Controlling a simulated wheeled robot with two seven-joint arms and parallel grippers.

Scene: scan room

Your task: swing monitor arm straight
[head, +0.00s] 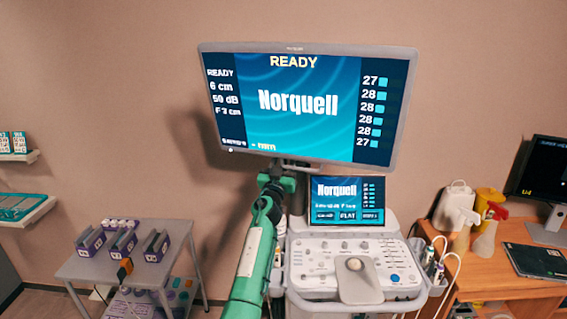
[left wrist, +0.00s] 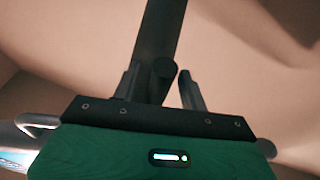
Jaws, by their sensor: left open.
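The large monitor (head: 310,105) hangs above the ultrasound console, its lit screen reading "READY" and "Norquell". It looks slightly tilted and turned. A short piece of its dark monitor arm (head: 300,164) shows under the monitor's lower edge; the rest is hidden. My green left arm reaches up from the bottom, and my left gripper (head: 282,172) is just below the monitor's lower edge. In the left wrist view the open left gripper (left wrist: 162,88) has a dark bar (left wrist: 162,30) with a round end between or just beyond its fingers. Contact cannot be told. My right gripper is not in view.
The console (head: 345,265) with a small touchscreen (head: 347,200) stands right of my left arm. A grey cart (head: 90,265) with purple racks stands left. A wooden desk (head: 480,270) with bottles and a dark monitor (head: 545,170) is right. Wall shelves (head: 25,208) are far left.

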